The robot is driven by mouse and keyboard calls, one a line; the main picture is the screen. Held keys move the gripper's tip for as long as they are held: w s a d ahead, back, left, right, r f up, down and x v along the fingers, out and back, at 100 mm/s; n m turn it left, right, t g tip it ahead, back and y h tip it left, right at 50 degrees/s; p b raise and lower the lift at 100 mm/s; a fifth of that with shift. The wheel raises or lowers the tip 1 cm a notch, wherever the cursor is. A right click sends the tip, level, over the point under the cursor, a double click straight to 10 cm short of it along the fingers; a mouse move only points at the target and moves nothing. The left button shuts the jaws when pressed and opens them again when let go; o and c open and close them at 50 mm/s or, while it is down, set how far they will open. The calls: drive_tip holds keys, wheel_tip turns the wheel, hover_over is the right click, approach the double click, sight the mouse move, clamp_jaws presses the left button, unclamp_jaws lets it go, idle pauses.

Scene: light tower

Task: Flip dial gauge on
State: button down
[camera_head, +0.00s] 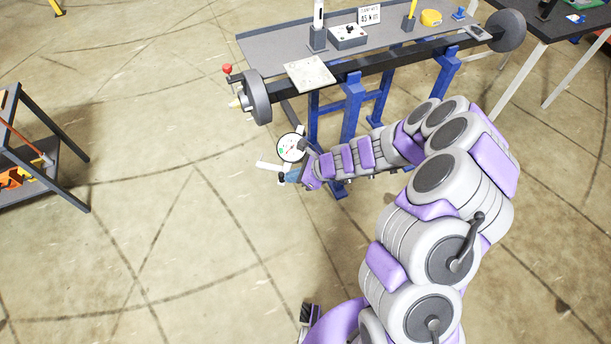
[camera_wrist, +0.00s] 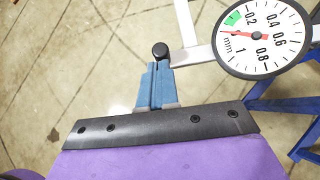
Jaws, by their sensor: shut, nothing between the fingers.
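The dial gauge (camera_head: 291,147) is a round white dial with a black rim, below the left end of the long dark shaft. In the wrist view its face (camera_wrist: 270,52) is at the upper right, with a red needle pointing left, just below a green sector. A pale bar (camera_wrist: 194,54) runs left from the dial and ends near a round black knob (camera_wrist: 160,50). My gripper (camera_head: 287,178) is just below the dial. In the wrist view its blue fingers (camera_wrist: 155,76) are shut, with their tips close beneath the knob; whether they touch it is unclear.
A grey table (camera_head: 268,47) on blue supports carries the long shaft (camera_head: 375,65) with its round end discs, a plate (camera_head: 310,74) and a control box (camera_head: 348,36). A dark rack (camera_head: 62,160) stands at the left. The floor between is clear.

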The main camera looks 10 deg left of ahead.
drive_tip(key=w+a+m+t+b, duration=0.1)
drive_tip(key=w+a, duration=0.3)
drive_tip(key=a, duration=0.6)
drive_tip(key=w+a+m+t+h+b, duration=0.1)
drive_tip(key=w+a+m+t+b, duration=0.1)
drive_tip(key=a, duration=0.8)
drive_tip(key=shift+w+m+t, duration=0.3)
drive_tip(key=shift+w+m, duration=0.5)
drive_tip(key=shift+w, duration=0.1)
